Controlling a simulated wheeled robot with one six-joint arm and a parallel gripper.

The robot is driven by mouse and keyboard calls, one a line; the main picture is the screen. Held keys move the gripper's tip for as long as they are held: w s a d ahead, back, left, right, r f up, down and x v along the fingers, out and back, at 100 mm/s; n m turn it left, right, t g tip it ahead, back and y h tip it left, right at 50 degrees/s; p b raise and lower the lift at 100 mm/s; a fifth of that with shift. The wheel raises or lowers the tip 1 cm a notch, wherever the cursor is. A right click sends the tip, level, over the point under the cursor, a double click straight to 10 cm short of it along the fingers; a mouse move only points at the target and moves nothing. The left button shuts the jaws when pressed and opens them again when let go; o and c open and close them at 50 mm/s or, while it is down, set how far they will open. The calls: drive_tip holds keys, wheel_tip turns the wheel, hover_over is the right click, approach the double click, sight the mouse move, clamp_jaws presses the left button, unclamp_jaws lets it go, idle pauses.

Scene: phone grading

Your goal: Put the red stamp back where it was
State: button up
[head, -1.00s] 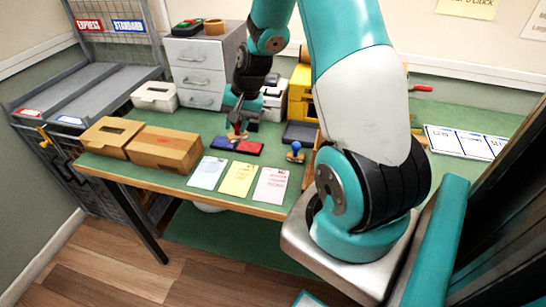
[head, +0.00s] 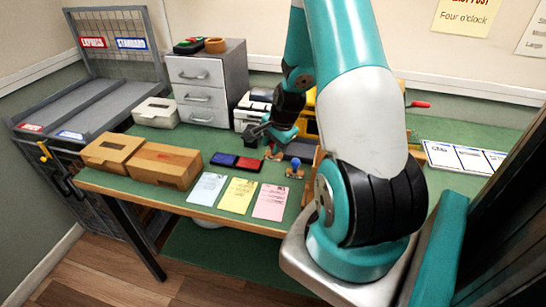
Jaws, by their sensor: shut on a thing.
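My gripper (head: 272,143) points down over the green desk, shut on the red stamp (head: 273,155). Only a small reddish-brown part of the stamp shows below the fingers. I cannot tell whether its base touches the desk. The stamp is just right of the red ink pad (head: 249,163) and left of the blue stamp (head: 295,169), which stands upright near the desk's front. The blue ink pad (head: 223,159) adjoins the red pad on its left. A dark flat tray (head: 300,148) lies just behind, partly hidden by my arm.
White, yellow and pink papers (head: 238,196) lie along the front edge. Two brown boxes (head: 165,166) stand to the left. A grey drawer unit (head: 205,85) and a white box (head: 156,112) stand behind. My own arm hides much of the desk's right part.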

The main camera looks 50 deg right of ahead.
sight(273, 158)
drive_tip(key=shift+f+p, duration=0.3)
drive_tip(key=shift+f, duration=2.45)
drive_tip(key=shift+f, duration=0.2)
drive_tip(key=o, duration=0.8)
drive_tip(key=shift+r, duration=0.15)
